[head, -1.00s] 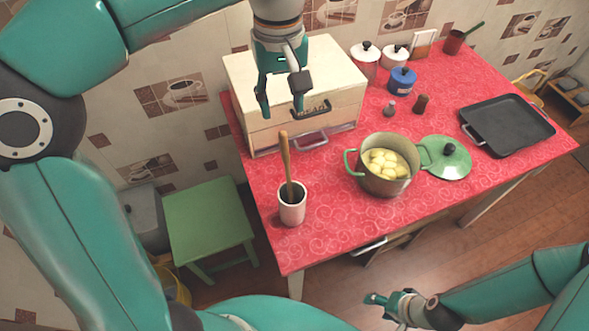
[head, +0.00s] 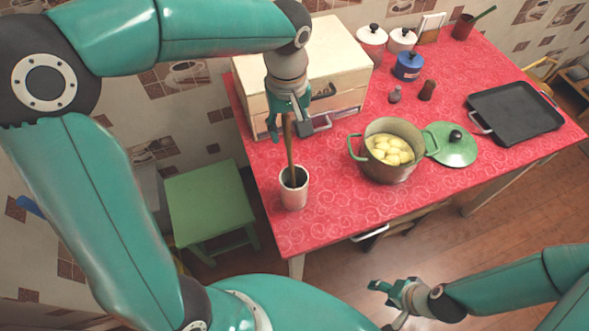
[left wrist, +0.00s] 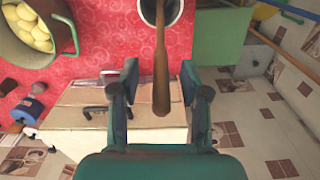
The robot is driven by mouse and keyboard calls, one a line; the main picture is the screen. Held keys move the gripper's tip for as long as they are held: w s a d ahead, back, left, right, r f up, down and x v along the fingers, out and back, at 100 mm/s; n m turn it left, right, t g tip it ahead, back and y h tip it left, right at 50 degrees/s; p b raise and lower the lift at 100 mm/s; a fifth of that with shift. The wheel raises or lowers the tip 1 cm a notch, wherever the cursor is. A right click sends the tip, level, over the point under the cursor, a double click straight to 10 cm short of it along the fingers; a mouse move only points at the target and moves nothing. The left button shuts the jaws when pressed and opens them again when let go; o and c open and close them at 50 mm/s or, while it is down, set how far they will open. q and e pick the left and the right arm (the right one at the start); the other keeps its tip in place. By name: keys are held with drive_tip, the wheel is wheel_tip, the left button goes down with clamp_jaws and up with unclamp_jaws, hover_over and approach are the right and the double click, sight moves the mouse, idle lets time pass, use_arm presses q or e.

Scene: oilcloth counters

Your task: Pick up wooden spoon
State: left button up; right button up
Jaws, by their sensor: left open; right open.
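The wooden spoon (head: 289,148) stands nearly upright in a white crock (head: 295,194) at the table's front left corner. Its handle points up toward my left gripper. My left gripper (head: 290,130) is open over the handle's top end. In the left wrist view the spoon handle (left wrist: 161,70) reaches between the two open fingers (left wrist: 158,95), with space on both sides, and the crock's rim (left wrist: 178,17) shows at the top. The spoon's lower end is hidden in the crock. My right gripper (head: 385,302) is open and empty, low in front of the table.
A cream drawer box (head: 340,60) stands just behind the spoon. A green pot (head: 385,172) of potatoes, its lid (head: 455,146) and a black pan (head: 515,112) are to the right. A green stool (head: 210,200) stands left of the table.

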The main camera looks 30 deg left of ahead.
sight(288, 140)
use_arm(q)
drive_tip(key=shift+a+f, duration=0.1)
drive_tip(key=shift+f, duration=1.85)
clamp_jaws()
